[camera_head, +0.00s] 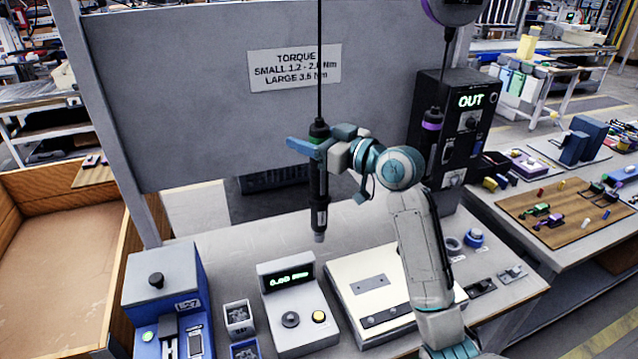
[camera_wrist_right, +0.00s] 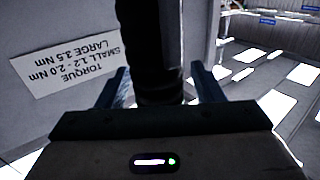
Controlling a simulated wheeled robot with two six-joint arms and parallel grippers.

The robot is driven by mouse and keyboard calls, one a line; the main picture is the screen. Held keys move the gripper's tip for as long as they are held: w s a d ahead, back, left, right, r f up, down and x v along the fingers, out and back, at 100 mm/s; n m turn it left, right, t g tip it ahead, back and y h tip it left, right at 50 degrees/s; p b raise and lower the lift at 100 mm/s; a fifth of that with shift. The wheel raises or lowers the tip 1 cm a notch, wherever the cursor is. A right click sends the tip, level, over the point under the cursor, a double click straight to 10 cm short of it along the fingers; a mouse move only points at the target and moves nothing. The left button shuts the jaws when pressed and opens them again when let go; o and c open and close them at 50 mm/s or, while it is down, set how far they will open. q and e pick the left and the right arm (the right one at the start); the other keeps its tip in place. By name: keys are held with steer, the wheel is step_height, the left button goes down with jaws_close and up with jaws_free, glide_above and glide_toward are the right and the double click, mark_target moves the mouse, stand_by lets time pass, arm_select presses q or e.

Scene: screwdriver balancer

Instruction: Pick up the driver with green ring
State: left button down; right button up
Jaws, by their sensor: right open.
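The driver with the green ring (camera_head: 319,200) hangs upright on a black cable in the middle of the head view, its tip above the bench. In the right wrist view the dark driver body (camera_wrist_right: 155,45) stands between the two spread fingers (camera_wrist_right: 162,88), with a gap visible on at least the right side. My left gripper is not in view.
A second driver with a purple ring (camera_head: 432,125) is at the black OUT box (camera_head: 470,100) on the right. A grey panel with a torque sign (camera_head: 294,67) stands behind. Below are a meter with a green display (camera_head: 288,275), a blue station (camera_head: 165,300) and a pale plate (camera_head: 345,270).

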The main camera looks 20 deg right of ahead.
jaws_close()
steer(key=shift+r, duration=0.1)
